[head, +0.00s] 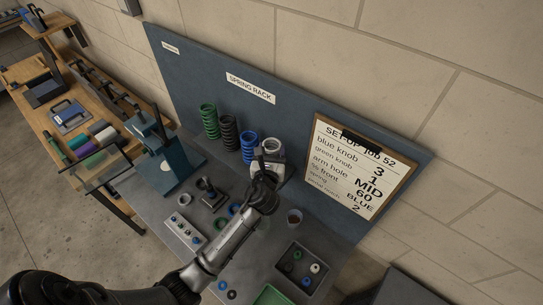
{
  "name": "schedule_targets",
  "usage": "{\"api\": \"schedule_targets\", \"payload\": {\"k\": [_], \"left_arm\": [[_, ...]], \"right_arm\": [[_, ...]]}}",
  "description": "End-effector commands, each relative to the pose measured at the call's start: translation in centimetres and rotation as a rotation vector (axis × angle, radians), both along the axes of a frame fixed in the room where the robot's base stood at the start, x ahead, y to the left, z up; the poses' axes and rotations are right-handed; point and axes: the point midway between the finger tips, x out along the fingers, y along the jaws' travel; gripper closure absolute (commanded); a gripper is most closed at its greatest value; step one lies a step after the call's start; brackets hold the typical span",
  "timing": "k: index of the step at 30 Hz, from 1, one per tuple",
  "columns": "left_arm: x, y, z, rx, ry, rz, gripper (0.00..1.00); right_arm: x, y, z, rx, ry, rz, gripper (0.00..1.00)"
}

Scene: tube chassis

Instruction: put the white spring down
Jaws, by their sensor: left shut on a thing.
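My left gripper (268,167) reaches in from the lower left and is shut on the white spring. The white spring (271,145) shows just beyond the gripper, at the right end of a row of springs. The gripper hides its lower part, so I cannot tell whether it touches the surface below. To its left stand a blue spring (248,145), a black spring (228,132) and a green spring (209,120), all upright in front of the blue panel labelled SPRING RACK (251,88). My right gripper is not in view.
A set-up clipboard (360,165) leans on the panel at the right. A small brown cup (294,216) and a dark tray of knobs (299,269) lie to the right of my arm. A teal press (165,160) stands left. A wooden bench (40,115) is beyond.

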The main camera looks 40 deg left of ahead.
Motion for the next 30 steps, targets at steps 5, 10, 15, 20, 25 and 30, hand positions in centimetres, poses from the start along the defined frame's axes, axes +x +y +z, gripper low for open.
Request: {"api": "schedule_targets", "payload": {"k": [5, 10, 15, 20, 25, 30], "left_arm": [[0.0, 0.0, -2.1, -0.001, 0.001, 0.001, 0.78], [0.0, -0.1, -2.5, 0.001, -0.001, -0.002, 0.78], [0.0, -0.1, -2.5, 0.001, -0.001, -0.001, 0.78], [0.0, -0.1, -2.9, 0.001, 0.0, -0.001, 0.78], [0.0, -0.1, -3.0, 0.0, 0.001, -0.001, 0.31], [0.0, -0.1, -3.0, -0.001, 0.001, -0.001, 0.18]], "right_arm": [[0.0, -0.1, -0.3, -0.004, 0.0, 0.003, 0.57], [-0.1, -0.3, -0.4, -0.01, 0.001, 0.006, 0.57], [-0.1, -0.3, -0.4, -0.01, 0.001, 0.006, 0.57], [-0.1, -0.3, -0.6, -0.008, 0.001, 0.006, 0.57], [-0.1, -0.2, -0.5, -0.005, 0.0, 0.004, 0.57], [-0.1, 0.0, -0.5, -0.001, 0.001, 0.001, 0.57]]}}
